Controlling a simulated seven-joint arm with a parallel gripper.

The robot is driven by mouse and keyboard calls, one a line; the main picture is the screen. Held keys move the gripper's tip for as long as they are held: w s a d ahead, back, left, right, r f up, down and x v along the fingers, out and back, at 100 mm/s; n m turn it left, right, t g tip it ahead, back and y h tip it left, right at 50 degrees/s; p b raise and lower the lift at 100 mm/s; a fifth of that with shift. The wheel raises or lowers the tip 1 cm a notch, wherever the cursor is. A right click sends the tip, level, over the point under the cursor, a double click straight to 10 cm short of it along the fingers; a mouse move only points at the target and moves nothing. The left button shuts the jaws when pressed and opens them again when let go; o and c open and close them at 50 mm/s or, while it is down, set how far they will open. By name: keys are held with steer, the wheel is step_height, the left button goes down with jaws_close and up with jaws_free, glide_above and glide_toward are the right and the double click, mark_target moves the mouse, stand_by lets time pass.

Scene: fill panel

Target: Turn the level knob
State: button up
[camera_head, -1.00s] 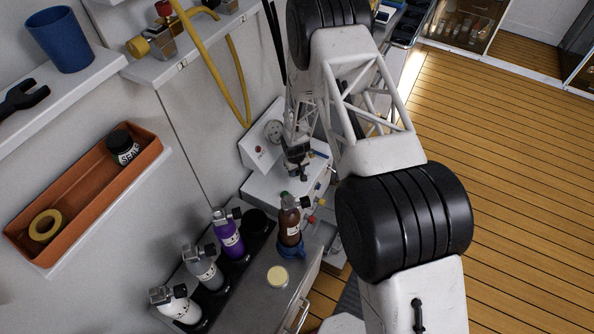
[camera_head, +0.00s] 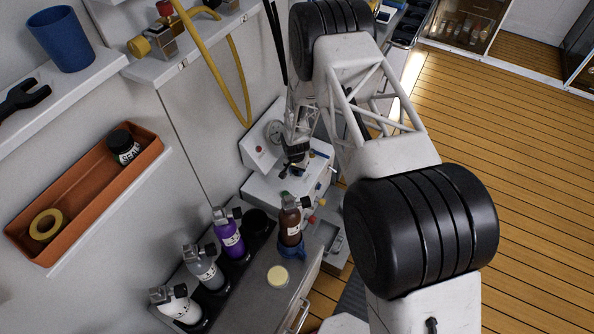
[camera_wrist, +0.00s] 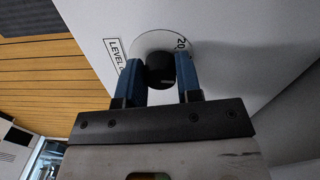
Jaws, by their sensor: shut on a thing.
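The level knob (camera_wrist: 160,71) is a small black round knob on a white panel face in the wrist view. A round dial plate sits behind it, with a "LEVEL" label (camera_wrist: 116,53) at its left and a "20" mark above right. My gripper (camera_wrist: 161,75) has its two blue fingers on either side of the knob, shut on it. In the head view my gripper (camera_head: 297,166) is small and dark at the white fill panel (camera_head: 262,188), and the knob cannot be made out there.
A brown bottle (camera_head: 290,222) in a blue holder stands in front of the panel. Purple, grey and white bottles (camera_head: 229,236) stand in a row on the counter at left. A yellow hose (camera_head: 237,85) hangs above. A cream-coloured disc (camera_head: 278,276) lies on the counter.

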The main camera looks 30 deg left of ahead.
steer(key=shift+w+a+m, duration=0.1)
steer(key=shift+m, duration=2.2)
steer(key=o, duration=0.9)
steer(key=shift+o, duration=0.2)
steer(key=shift+r, duration=0.1)
steer(key=shift+a+r, duration=0.15)
steer(key=shift+r, duration=3.65)
